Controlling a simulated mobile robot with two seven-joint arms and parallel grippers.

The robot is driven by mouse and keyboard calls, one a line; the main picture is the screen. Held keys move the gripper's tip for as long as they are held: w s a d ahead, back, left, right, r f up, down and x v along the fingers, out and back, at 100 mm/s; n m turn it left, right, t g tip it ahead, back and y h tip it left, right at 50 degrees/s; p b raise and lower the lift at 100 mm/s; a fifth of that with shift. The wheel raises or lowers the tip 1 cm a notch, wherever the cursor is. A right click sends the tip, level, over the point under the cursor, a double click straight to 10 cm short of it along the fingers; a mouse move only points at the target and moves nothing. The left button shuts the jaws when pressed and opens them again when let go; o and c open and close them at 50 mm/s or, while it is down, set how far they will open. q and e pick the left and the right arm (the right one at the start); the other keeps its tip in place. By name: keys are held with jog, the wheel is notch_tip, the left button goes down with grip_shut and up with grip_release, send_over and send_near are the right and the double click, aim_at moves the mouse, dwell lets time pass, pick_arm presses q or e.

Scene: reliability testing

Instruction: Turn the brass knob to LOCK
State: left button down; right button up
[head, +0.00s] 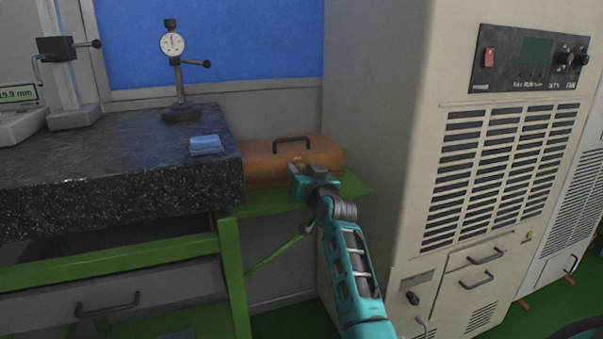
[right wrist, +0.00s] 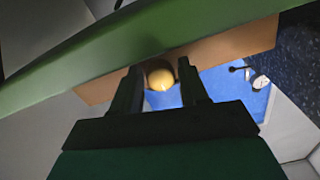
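The brass knob (right wrist: 160,79) shows in the right wrist view as a round, shiny yellow shape on the front of a wooden box. In the head view the box (head: 258,170) is orange-brown with a dark handle on top, and the knob is a small brassy patch (head: 298,163), mostly hidden by my gripper. My right gripper (head: 299,176) is at the box front. In the right wrist view its two dark fingers (right wrist: 163,90) stand apart on either side of the knob, with a narrow gap showing on the right. No LOCK marking is readable. My left gripper is not in view.
The box sits on a green shelf (head: 358,187) between a speckled granite table (head: 110,170) and a tall beige cabinet (head: 390,130). A blue cloth (head: 206,144) and a dial gauge stand (head: 181,110) are on the granite. Space in front of the shelf is free.

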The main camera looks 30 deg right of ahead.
jog(key=c, duration=0.8)
jog(key=shift+o, duration=0.2)
